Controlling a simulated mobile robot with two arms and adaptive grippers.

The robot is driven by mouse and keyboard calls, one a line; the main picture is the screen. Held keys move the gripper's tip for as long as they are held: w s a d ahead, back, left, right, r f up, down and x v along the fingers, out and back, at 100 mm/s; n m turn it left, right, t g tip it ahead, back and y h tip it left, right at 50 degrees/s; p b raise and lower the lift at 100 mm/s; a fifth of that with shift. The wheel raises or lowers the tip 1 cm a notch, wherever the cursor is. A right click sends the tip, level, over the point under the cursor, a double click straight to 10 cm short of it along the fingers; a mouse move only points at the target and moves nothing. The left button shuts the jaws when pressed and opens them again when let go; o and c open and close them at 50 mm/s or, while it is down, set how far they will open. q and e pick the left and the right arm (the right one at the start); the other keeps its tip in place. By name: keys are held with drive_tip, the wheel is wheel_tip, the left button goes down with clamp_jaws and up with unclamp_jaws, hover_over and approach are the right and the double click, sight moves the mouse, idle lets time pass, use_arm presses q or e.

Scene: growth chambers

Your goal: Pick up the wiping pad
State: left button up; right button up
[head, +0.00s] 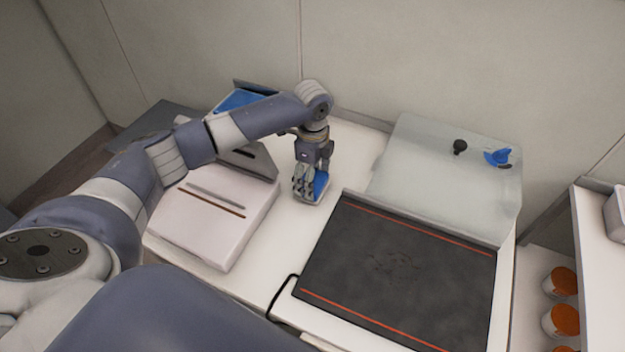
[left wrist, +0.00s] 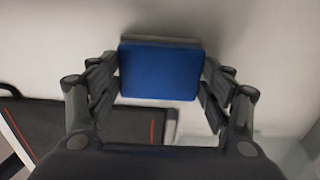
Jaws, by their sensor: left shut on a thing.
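The wiping pad (head: 321,186) is a small block with a blue face and a pale layer. It is at the white counter between the white box and the dark mat. My left gripper (head: 311,187) points down over it, with its fingers around it. In the left wrist view the blue pad (left wrist: 160,72) sits between the two fingers of my left gripper (left wrist: 160,85), which are shut on its sides. I cannot tell whether the pad still touches the counter. My right gripper is not in view.
A white box (head: 207,225) with slots stands left of the pad. A dark mat (head: 400,270) with orange lines lies to the right. Behind it is a pale translucent panel (head: 430,165) with a black knob (head: 460,146) and a blue handle (head: 498,157). Orange-topped containers (head: 561,320) stand at far right.

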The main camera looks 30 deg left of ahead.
use_arm(q)
drive_tip(key=shift+s+d+r, duration=0.1)
drive_tip(key=shift+d+r, duration=0.05)
drive_tip(key=shift+r, duration=0.5)
drive_tip(key=shift+d+r, duration=0.1)
drive_tip(key=shift+r, duration=0.5)
drive_tip(key=s+d, duration=0.3)
drive_tip(key=d, duration=0.1)
drive_tip(key=s+d+r+b, duration=0.1)
drive_tip(key=s+d, duration=0.2)
drive_tip(key=d, duration=0.1)
drive_tip(key=s+d, duration=0.3)
drive_tip(key=d, duration=0.1)
drive_tip(key=shift+s+d+r, duration=0.15)
drive_tip(key=shift+s+r, duration=0.05)
drive_tip(key=shift+s, duration=0.1)
